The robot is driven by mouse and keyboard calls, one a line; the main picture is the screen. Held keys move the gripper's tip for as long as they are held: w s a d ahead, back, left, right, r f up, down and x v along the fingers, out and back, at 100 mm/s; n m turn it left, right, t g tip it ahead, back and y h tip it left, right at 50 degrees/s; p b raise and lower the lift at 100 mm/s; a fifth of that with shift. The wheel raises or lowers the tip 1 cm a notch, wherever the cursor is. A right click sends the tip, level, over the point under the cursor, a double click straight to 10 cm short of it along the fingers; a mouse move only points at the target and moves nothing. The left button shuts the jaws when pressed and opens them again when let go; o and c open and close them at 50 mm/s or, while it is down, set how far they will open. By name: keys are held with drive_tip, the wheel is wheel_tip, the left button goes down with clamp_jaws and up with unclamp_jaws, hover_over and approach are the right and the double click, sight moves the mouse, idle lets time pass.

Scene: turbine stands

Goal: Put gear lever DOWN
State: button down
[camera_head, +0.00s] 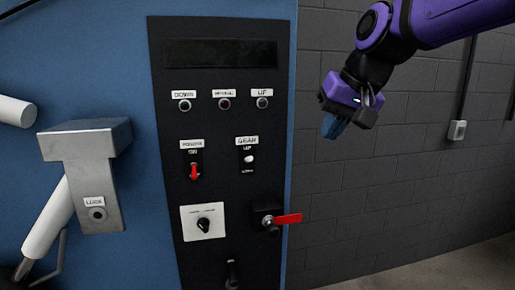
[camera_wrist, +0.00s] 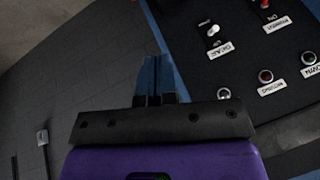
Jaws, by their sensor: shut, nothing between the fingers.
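The gear lever (camera_head: 248,159) is a small white-tipped switch on the black control panel, below the GEAR and UP labels. Its tip looks nearer the UP label, but I cannot tell its exact position. The gear lever also shows upside down in the wrist view (camera_wrist: 212,29), up and right of the fingers. My gripper (camera_head: 332,127) has blue fingers, shut and empty. It hangs right of the panel, before the grey wall, apart from the lever. The shut fingers show in the wrist view (camera_wrist: 157,66).
A red switch (camera_head: 194,172) sits left of the gear lever. A red-handled rotary switch (camera_head: 287,219) sticks out below it at the panel's right edge. Three round indicators are above. A grey bracket (camera_head: 97,160) juts out at left. The space before the grey wall (camera_head: 340,200) is open.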

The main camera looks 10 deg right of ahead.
drive_tip(key=w+a+r, duration=0.1)
drive_tip(key=w, duration=0.3)
drive_tip(key=w+a+r+m+y, duration=0.1)
drive_tip(key=w+a, duration=0.1)
drive_tip(key=w, duration=0.2)
drive_tip(key=w+a+r+y, duration=0.1)
drive_tip(key=w, duration=0.4)
drive_tip(key=shift+a+r+m, duration=0.1)
drive_tip(key=shift+a+m, duration=0.15)
drive_tip(key=shift+m, duration=0.15)
hover_over(249, 159)
drive_tip(key=w+d, duration=0.2)
drive_tip(key=d, duration=0.3)
wheel_tip(249, 159, down, 8)
drive_tip(key=a+f, duration=0.1)
drive_tip(key=s+a+f, duration=0.1)
drive_tip(key=f, duration=0.1)
drive_tip(key=shift+s+a+f, duration=0.15)
drive_tip(key=shift+s+a, duration=0.15)
drive_tip(key=shift+a, duration=0.1)
